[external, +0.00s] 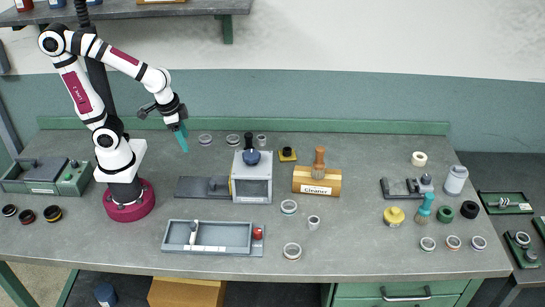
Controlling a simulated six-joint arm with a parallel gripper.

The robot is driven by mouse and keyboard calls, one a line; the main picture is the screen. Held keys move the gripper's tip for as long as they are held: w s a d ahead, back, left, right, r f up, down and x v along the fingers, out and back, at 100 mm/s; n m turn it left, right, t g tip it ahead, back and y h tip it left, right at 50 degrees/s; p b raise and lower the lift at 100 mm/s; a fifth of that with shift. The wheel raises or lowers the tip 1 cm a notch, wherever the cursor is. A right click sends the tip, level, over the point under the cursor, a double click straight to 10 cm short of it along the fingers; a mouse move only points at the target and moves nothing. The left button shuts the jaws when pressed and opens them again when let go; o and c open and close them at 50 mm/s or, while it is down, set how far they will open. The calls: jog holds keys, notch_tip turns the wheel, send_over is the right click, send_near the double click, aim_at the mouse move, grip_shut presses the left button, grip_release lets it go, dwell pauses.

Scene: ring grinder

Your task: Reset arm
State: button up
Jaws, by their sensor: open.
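My arm stands at the left of the bench on a dark red base. My gripper (182,138) hangs in the air above the back left part of the bench, pointing down and slightly right. Its teal fingers are small here, and I see nothing held between them. The bench surface (380,250) below is grey. No other camera shows the gripper closely.
A grey-white machine (252,176) stands mid-bench beside the wooden Cleaner block (316,181). A grey tray (207,236) lies in front. Several rings and jars (393,216) crowd the right. A green box (45,176) is at far left. A shelf (130,12) hangs above.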

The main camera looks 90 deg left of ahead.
jog(key=s+d+r+m+g, duration=0.2)
jog(key=s+d+m, duration=0.2)
jog(key=s+m, duration=0.3)
jog(key=shift+s+r+m+h, duration=0.15)
jog(key=shift+r+m+h, duration=0.15)
jog(key=shift+r+m, duration=0.1)
jog(key=shift+d, duration=0.1)
